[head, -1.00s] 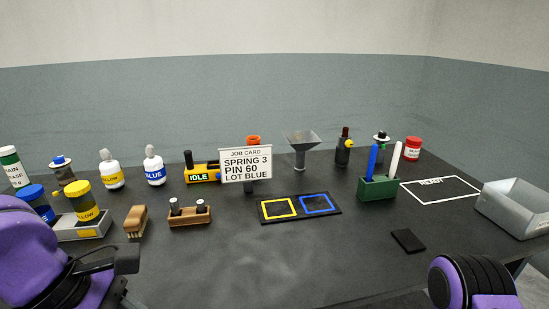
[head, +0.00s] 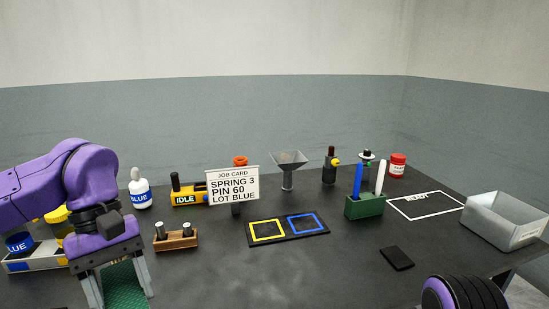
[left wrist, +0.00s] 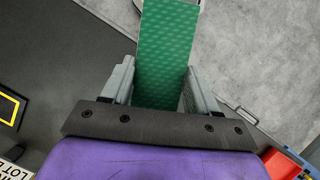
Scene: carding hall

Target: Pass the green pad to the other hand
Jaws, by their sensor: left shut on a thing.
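The green pad (head: 124,287) is a flat, textured green piece held between the two grey fingers of my left gripper (head: 118,289), at the lower left of the head view. In the left wrist view the green pad (left wrist: 166,45) sticks out past the fingers of the left gripper (left wrist: 160,85), which are shut on it. The pad's lower end is cut off in the head view. Of my right arm only a black and purple link shows at the bottom right of the head view; its gripper is out of frame.
A wooden block with two pegs (head: 176,241), a job card (head: 233,187), a black mat with yellow and blue squares (head: 288,229) and a green holder (head: 364,207) stand on the dark table. A black slab (head: 397,257) and a grey bin (head: 504,222) are at right. The front middle is clear.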

